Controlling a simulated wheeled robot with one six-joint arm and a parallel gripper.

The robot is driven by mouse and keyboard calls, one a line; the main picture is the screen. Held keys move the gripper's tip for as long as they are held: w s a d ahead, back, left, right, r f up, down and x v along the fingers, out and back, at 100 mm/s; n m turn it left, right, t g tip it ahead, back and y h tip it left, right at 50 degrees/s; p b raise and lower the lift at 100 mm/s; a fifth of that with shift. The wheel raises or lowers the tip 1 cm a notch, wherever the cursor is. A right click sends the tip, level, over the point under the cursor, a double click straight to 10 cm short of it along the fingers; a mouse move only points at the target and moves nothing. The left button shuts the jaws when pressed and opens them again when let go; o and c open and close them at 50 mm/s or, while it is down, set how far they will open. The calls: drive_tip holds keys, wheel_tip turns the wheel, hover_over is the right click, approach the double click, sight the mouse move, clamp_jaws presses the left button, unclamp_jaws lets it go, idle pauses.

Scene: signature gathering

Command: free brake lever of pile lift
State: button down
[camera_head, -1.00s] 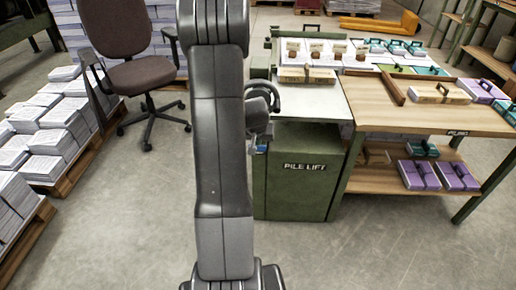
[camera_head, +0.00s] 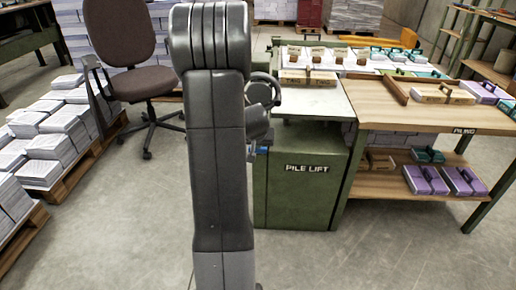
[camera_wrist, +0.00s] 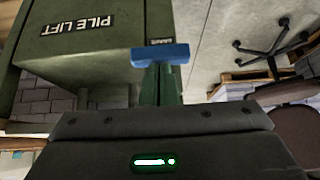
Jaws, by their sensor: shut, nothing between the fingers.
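The pile lift (camera_head: 305,190) is a green cabinet with a white label, right of my arm in the head view. The wrist view shows its green side (camera_wrist: 95,45) upside down. In the head view my arm hides most of the lever area.
A wooden worktable (camera_head: 430,110) with boxes stands right of the lift. An office chair (camera_head: 128,60) and a pallet with paper stacks (camera_head: 55,145) are at left. The concrete floor (camera_head: 120,220) in front is clear.

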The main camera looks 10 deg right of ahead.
sight(257, 152)
drive_tip(key=shift+s+a+f+b, duration=0.1)
drive_tip(key=shift+s+f+b, duration=0.1)
drive_tip(key=shift+f+b, duration=0.75)
drive_tip(key=shift+s+a+f+b, duration=0.15)
drive_tip(key=shift+f+b, duration=0.4)
drive_tip(key=shift+b, duration=0.7)
wheel_tip(257, 152, down, 4)
drive_tip(key=b, duration=0.4)
drive_tip(key=shift+s+d+r, duration=0.1)
drive_tip(key=shift+s+r, duration=0.05)
drive_tip(key=shift+r, duration=0.1)
drive_tip(key=shift+s+f, duration=0.1)
drive_tip(key=shift+f, duration=0.05)
